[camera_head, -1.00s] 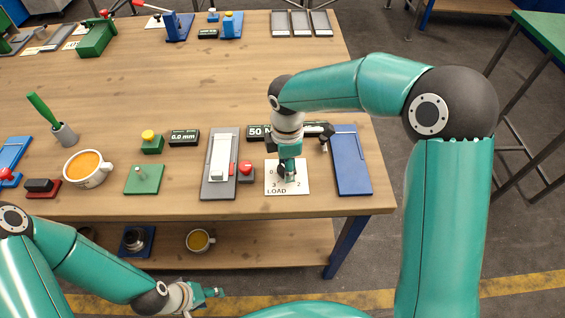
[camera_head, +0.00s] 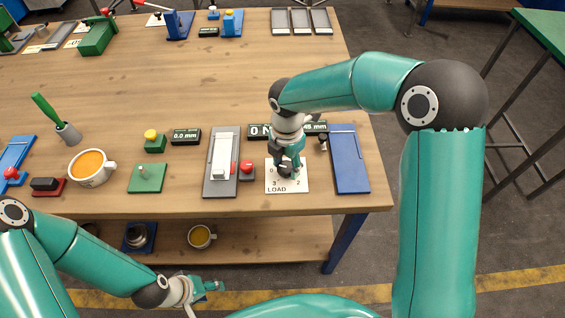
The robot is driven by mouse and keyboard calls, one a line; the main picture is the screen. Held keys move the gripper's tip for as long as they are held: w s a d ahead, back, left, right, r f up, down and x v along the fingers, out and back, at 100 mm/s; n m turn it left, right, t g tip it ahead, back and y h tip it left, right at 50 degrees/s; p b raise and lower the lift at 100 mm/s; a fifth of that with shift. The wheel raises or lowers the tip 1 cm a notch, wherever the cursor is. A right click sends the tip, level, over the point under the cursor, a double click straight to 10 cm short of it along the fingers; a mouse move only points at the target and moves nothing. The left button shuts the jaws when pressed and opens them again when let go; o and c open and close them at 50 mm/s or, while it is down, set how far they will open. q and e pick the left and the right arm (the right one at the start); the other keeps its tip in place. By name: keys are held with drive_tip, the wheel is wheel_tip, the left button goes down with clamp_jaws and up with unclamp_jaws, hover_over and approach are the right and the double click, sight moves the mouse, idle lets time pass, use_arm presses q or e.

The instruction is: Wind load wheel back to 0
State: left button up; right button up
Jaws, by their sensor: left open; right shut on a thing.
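The load wheel is a small black knob on a white plate (camera_head: 287,185) marked LOAD, with the digits 3 and 2 showing at its lower edge. My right gripper (camera_head: 286,170) is over the plate, pointing down, and shut on the knob, which it mostly hides. A dark display (camera_head: 258,131) behind the gripper shows a 0 and part of a letter; the wrist covers the rest. My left gripper (camera_head: 212,287) is open and empty, low in front of the table, away from the plate.
A grey slide fixture (camera_head: 221,188) and a red button (camera_head: 247,167) stand left of the plate. A blue panel (camera_head: 349,175) lies to its right. An orange-filled cup (camera_head: 90,167) and green block (camera_head: 146,178) are further left. The table's middle is clear.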

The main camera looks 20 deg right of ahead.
sight(286, 166)
drive_tip(key=shift+w+r, duration=0.2)
drive_tip(key=shift+w, duration=0.1)
drive_tip(key=o, duration=1.1)
drive_tip(key=shift+o, duration=0.2)
drive_tip(key=shift+s+f, duration=0.1)
wheel_tip(286, 166, up, 12)
drive_tip(key=shift+s+f, duration=0.1)
